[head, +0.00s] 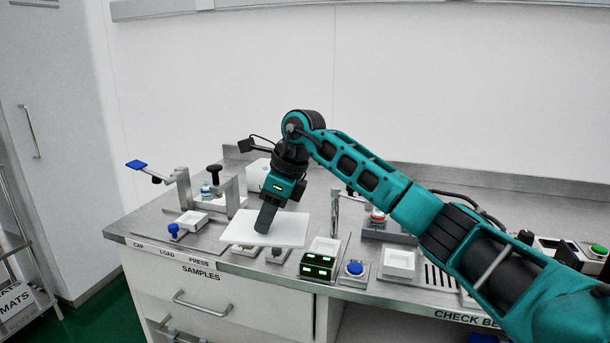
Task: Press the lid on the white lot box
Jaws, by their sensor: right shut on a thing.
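My right gripper (265,222) reaches in from the right and points down over the front left of the steel bench. Its dark fingers are shut on a flat white plate (290,231), which looks like the lid. The plate lies roughly level, and I cannot tell whether it touches anything below. It hides part of the bench and whatever is under it. A white box (257,175) stands behind my gripper, partly covered by it. I cannot tell whether it is the lot box. My left gripper is out of view.
A lever press (213,198) with a blue handle stands at the left. Small white trays (399,262) (191,221), a green-lit display (318,266) and a blue button (355,268) sit along the front. A metal post (335,212) rises right of the plate.

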